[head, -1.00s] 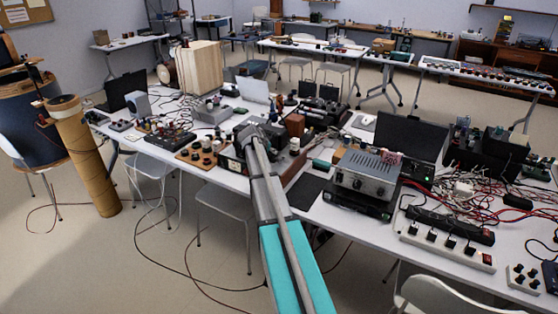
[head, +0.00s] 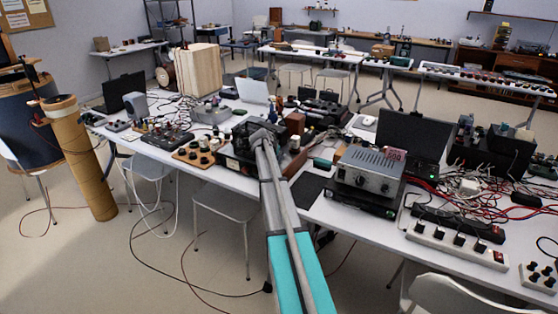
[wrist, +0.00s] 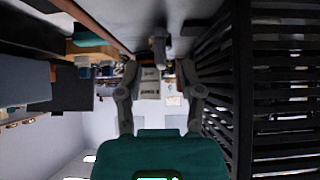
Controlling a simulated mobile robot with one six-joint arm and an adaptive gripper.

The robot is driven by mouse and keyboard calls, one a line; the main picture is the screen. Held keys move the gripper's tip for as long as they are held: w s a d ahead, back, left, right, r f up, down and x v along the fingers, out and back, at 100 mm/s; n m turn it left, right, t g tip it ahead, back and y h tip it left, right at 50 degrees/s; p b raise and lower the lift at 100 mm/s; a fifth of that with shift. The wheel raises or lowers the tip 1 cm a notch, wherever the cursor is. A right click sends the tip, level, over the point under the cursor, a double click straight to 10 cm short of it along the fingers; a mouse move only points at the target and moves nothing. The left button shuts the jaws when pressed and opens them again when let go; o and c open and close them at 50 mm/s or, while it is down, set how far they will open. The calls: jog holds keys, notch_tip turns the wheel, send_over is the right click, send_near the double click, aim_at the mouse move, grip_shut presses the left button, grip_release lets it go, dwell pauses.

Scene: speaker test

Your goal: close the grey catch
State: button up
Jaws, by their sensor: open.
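My gripper (wrist: 157,76) is open in the wrist view, with one finger at each side. Between and beyond the fingers is a small grey block (wrist: 150,85), with a grey rounded piece (wrist: 158,48) above it in the picture. I cannot tell which of these is the grey catch, or whether either touches a finger. A black slatted case (wrist: 280,95) fills the right side, close to the right finger. In the head view my arm reaches over the table to a black device (head: 236,153); the gripper's fingers and the catch are hidden there.
The white table (head: 226,181) is crowded. A wooden board with round knobs (head: 198,153) lies left of the black device. A silver unit (head: 370,171) and a power strip (head: 455,243) stand right. A chair (head: 225,206) is at the table's near edge. Cables cross the floor.

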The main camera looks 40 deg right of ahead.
jog(key=shift+b+x, duration=0.4)
jog(key=shift+x, duration=0.5)
grip_shut()
jog(key=shift+a, duration=0.2)
jog(key=shift+s+d, duration=0.1)
